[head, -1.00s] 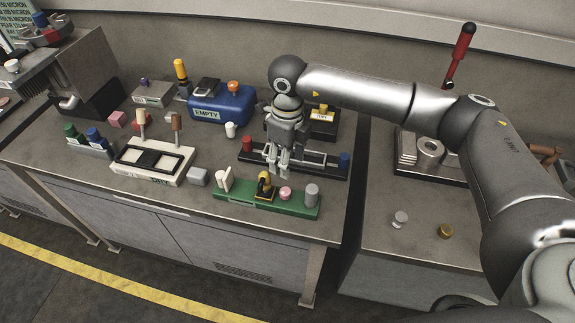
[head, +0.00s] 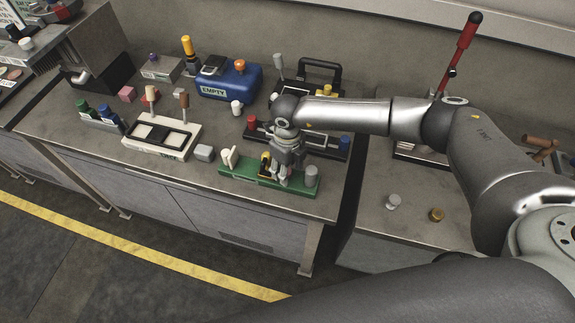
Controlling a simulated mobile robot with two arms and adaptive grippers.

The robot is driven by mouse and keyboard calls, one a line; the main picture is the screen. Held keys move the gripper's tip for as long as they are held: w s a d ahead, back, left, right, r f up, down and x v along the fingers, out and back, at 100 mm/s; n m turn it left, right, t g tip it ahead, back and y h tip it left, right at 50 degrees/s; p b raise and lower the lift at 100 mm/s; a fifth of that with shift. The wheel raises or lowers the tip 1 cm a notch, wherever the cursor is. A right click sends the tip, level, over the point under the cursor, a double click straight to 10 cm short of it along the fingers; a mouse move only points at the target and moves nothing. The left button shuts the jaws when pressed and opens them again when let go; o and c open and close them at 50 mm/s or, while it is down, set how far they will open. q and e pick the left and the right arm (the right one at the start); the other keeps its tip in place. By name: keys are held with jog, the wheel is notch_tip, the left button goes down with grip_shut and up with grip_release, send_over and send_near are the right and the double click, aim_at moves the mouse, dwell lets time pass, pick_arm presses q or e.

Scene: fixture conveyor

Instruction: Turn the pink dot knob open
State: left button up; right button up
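The green board (head: 240,180) lies near the front edge of the bench. It carries a white lever (head: 230,157), a yellow-and-black knob (head: 265,163) and a grey cylinder (head: 312,175). The pink knob on this board is hidden behind my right gripper (head: 283,182). That gripper points down at the pink knob's place, between the yellow knob and the grey cylinder. Its fingertips are small and dark here, so I cannot tell whether they are open, shut or touching the knob. My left gripper is out of view.
Behind the gripper is a dark rail fixture with a red knob (head: 252,121) and a blue knob (head: 345,142). A white two-lever box (head: 160,136), a grey block (head: 203,153) and a blue EMPTY case (head: 228,84) stand to the left. A gap separates the right bench.

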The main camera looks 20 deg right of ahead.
jog(key=shift+f, duration=0.2)
jog(key=c, duration=1)
jog(key=shift+f+n+b, duration=0.15)
jog(key=shift+n+b, duration=0.45)
jog(key=shift+b, duration=0.25)
jog(key=shift+c, duration=0.2)
jog(key=n+b, duration=0.3)
jog(key=b, duration=0.1)
jog(key=shift+w+f+n+b, duration=0.1)
jog(key=shift+n+b, duration=0.2)
jog(key=shift+b, duration=0.1)
jog(key=shift+n+b, duration=0.9)
jog(key=shift+b, duration=0.15)
jog(key=shift+r+n+b, duration=0.25)
jog(key=shift+n+b, duration=0.25)
jog(key=shift+b, duration=0.05)
